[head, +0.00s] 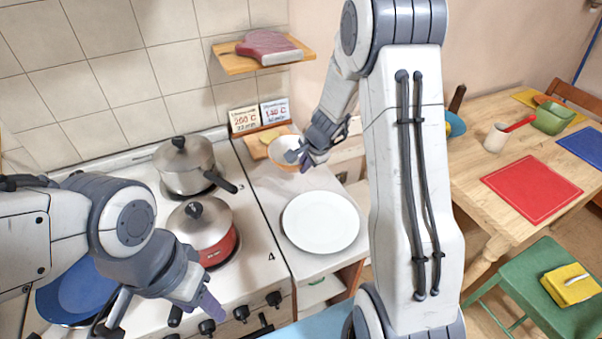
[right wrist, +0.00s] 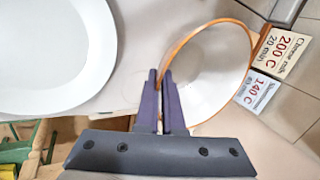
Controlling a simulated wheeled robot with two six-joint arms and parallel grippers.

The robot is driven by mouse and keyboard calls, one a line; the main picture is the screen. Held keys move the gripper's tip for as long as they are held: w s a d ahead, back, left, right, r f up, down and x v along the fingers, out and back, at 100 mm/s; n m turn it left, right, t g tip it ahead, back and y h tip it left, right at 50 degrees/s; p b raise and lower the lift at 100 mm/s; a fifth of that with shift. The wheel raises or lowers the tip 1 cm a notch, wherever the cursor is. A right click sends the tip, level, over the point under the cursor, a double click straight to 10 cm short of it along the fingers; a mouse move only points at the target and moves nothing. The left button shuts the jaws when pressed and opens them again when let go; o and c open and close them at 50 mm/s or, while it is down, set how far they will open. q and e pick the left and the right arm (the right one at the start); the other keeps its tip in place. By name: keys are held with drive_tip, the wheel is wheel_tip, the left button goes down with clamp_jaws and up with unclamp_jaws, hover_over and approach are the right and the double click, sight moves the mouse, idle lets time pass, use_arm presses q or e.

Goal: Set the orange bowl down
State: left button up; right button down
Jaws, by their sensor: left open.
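The orange bowl (head: 283,151), white inside with an orange rim, is at the back of the counter, behind the white plate (head: 320,222). In the right wrist view the bowl (right wrist: 210,75) has its rim between the two fingers of my right gripper (right wrist: 161,100), which is shut on it. In the head view my right gripper (head: 306,156) is at the bowl's right side. I cannot tell whether the bowl touches the counter. My left gripper (head: 163,305) is open and empty over the front of the stove.
A grey pot (head: 185,168) and a red pot (head: 203,230) stand on the stove, with a blue pan (head: 75,293) at front left. Two cards (head: 259,116) and a wooden board (head: 254,147) are behind the bowl. A shelf (head: 262,55) hangs above. The dining table (head: 472,180) is at right.

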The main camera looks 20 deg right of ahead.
drive_tip(key=shift+w+f, duration=0.4)
drive_tip(key=shift+w, duration=0.3)
drive_tip(key=shift+f+b, duration=1.2)
drive_tip(key=shift+f, duration=0.8)
drive_tip(key=shift+f, duration=0.1)
drive_tip(key=c, duration=1.5)
unclamp_jaws()
drive_tip(key=shift+f, duration=0.1)
drive_tip(key=o, duration=0.5)
drive_tip(key=shift+c, duration=0.2)
